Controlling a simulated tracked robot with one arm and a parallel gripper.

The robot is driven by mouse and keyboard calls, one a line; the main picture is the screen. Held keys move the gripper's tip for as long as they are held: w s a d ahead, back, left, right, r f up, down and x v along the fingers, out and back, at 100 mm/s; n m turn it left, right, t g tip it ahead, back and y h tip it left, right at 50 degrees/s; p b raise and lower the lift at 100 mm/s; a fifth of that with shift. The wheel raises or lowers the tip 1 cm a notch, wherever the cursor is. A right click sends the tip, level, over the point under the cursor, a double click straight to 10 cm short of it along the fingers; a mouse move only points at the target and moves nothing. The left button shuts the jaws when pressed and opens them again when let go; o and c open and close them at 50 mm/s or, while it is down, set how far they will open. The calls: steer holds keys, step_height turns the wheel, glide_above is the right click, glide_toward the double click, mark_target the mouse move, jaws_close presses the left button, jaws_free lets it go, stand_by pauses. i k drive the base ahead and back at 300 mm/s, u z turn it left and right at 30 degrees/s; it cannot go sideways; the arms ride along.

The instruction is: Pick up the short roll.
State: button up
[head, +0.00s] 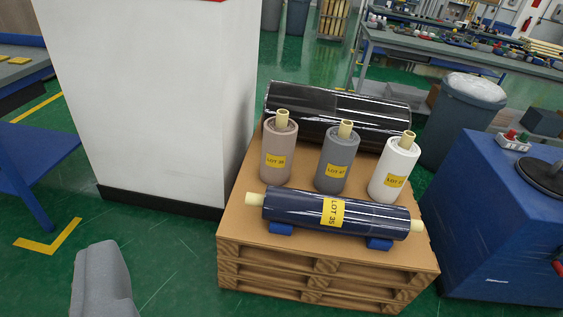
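Three shorter rolls stand upright on a pallet (228,246): a taupe one (279,145) at left, a grey one (337,155) in the middle and a white one (395,164) at right. Each has a yellow lot label and a pale core sticking up. I cannot tell from the picture which one is meant by the short roll. A longer dark blue roll (300,211) labelled LOT 35 lies across the front on blue chocks (281,228). A large black wrapped roll (320,103) lies behind them, partly hidden. My gripper's fingers do not show.
A white cabinet (150,100) stands close at the pallet's left. A blue machine (505,220) and a grey bin (462,115) stand at its right. A workbench (470,58) is behind. Green floor (180,270) is open at front left, beside a grey shape (100,275).

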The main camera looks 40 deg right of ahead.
mark_target(340, 143)
steer(key=u, duration=1)
steer(key=k, duration=1.45)
steer(key=z, duration=1.75)
steer(key=i, duration=1)
steer(key=z, duration=0.25)
